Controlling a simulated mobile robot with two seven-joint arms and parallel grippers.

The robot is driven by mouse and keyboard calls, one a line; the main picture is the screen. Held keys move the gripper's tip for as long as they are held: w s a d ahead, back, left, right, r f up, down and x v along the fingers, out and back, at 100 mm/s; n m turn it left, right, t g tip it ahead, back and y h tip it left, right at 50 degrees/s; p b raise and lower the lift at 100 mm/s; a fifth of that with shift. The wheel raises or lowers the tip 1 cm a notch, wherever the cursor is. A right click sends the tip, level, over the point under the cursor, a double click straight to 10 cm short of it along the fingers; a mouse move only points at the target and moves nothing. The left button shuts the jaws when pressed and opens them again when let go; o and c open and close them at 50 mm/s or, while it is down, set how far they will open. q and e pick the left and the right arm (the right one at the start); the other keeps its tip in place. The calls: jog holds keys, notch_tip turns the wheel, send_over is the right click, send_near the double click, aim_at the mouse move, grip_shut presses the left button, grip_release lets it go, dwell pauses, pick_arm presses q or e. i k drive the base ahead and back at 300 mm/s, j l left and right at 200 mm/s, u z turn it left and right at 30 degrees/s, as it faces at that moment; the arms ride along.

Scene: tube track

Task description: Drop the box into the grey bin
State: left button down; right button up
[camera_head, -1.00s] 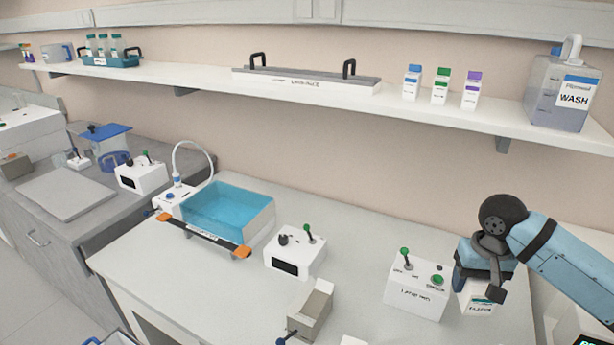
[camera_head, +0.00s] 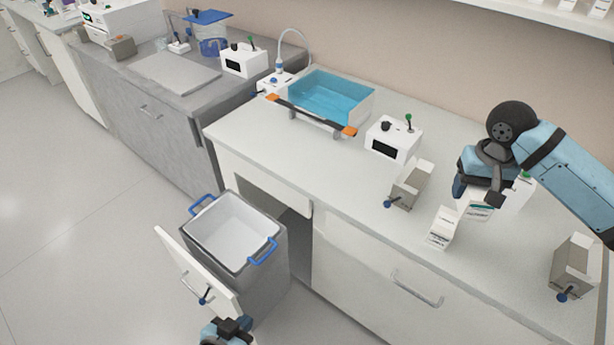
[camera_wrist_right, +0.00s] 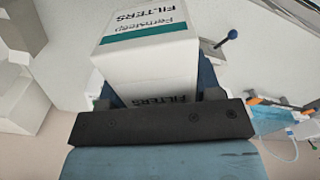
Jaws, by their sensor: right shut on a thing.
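My right gripper (camera_head: 480,188) is shut on a white box (camera_head: 478,211) with a teal stripe, over the right part of the bench. The box (camera_wrist_right: 150,45) fills the top of the right wrist view, and its label reads "FILTERS". The grey bin (camera_head: 265,285) stands open on the floor at the front of the bench, low and left of the held box. It has a white inside and two blue handles. My left gripper (camera_head: 226,328) is at the bottom edge, just below the open white door; its fingers are not clear.
The white door (camera_head: 190,268) stands open left of the bin. A second white box (camera_head: 443,228) stands on the bench beside the held one. A grey-beige holder (camera_head: 410,185), a control box (camera_head: 393,140) and a blue water bath (camera_head: 330,98) sit further left.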

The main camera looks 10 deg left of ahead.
aim_at(242, 248)
jog(key=j+u, duration=0.3)
jog(key=j, duration=0.6)
jog(key=i+j+u, duration=0.2)
jog(key=j, duration=0.25)
jog(key=i+j+u, duration=0.2)
jog(key=i+j, duration=0.15)
jog(key=j, duration=0.1)
